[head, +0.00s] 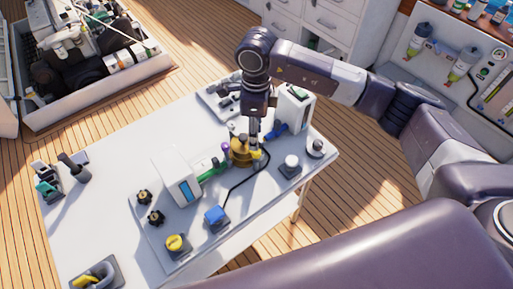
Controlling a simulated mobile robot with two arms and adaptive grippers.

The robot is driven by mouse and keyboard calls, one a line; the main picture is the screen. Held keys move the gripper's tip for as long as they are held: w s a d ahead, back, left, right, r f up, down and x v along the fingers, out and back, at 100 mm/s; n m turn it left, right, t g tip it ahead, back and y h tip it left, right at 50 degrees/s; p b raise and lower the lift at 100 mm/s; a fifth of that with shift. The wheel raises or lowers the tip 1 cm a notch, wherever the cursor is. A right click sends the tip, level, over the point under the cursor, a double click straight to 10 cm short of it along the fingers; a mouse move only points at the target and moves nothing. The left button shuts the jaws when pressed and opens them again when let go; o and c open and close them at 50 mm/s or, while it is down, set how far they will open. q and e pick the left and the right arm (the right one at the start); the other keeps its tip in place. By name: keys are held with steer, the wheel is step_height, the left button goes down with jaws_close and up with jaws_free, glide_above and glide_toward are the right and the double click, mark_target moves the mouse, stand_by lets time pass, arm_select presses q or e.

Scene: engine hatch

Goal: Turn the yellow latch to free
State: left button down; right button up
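My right gripper (254,143) points down over the middle of the white table, right above a brass round fitting (239,154). A small yellow part (257,155) shows at its fingertips and may be the latch. The fingers look close together, but I cannot tell whether they grip or touch it. A yellow knob (175,242) on a dark square base stands at the table's front, away from the gripper. My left gripper is not in view.
A green-handled part (213,170) and a white box (177,182) stand left of the fitting. A blue part (215,216) with a black cable is in front. A white button (291,163) is to the right. The table's left part (105,150) is mostly clear.

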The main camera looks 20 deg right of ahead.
mark_target(254, 152)
steer(key=shift+d+f, duration=0.2)
steer(key=shift+d, duration=0.1)
step_height(254, 152, down, 6)
steer(key=shift+a+p, duration=0.1)
steer(key=shift+p, duration=1)
steer(key=shift+f, duration=0.65)
jaws_close()
